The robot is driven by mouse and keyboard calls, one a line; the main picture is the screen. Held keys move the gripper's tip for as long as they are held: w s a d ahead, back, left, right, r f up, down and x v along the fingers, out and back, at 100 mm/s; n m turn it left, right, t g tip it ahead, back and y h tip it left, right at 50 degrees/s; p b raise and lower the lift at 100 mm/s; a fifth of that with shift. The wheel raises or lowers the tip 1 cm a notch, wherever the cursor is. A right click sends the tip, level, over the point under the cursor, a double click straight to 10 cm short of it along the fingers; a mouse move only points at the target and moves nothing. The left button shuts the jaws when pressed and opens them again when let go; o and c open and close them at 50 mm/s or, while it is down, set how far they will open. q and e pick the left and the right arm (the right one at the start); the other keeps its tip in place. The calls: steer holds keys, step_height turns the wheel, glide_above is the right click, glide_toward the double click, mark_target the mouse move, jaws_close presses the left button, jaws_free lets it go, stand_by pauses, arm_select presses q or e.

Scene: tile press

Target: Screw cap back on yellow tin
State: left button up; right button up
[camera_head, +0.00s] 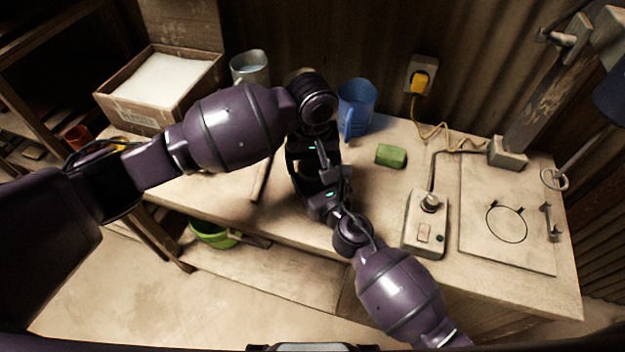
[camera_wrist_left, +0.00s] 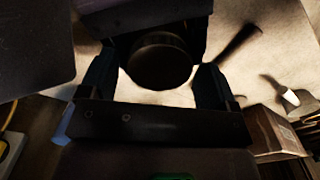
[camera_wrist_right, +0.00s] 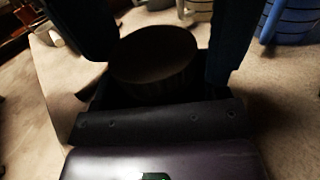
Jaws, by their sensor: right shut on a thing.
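My left gripper (camera_head: 318,148) and my right gripper (camera_head: 325,192) are close together over the middle of the workbench. In the right wrist view, my right gripper (camera_wrist_right: 160,75) is shut on a dark round thing (camera_wrist_right: 155,55), its fingers on both sides of it. In the left wrist view, a dark round top (camera_wrist_left: 160,62) shows between the spread fingers of my left gripper (camera_wrist_left: 155,85); light bench shows below it, so that gripper looks open. Shadow hides the colours. I cannot tell tin from cap, and no yellow tin shows in the head view.
A blue mug (camera_head: 356,108) and a grey metal mug (camera_head: 250,67) stand behind the grippers. A green block (camera_head: 391,155) lies to their right, with a switch box (camera_head: 426,222) and a flat plate (camera_head: 508,240) further right. A cardboard box (camera_head: 135,115) stands back left.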

arm_select(q)
steer(key=shift+o, duration=0.3)
steer(key=shift+r, duration=2.25)
steer(key=shift+o, duration=1)
step_height(320, 180, up, 12)
arm_select(e)
steer(key=o, duration=1.8)
steer(key=shift+s, duration=0.1)
arm_select(q)
steer(key=shift+f+b, duration=0.4)
steer(key=shift+f, duration=0.2)
arm_select(e)
steer(key=v, duration=1)
steer(key=shift+s+d, duration=0.2)
steer(key=shift+s, duration=0.1)
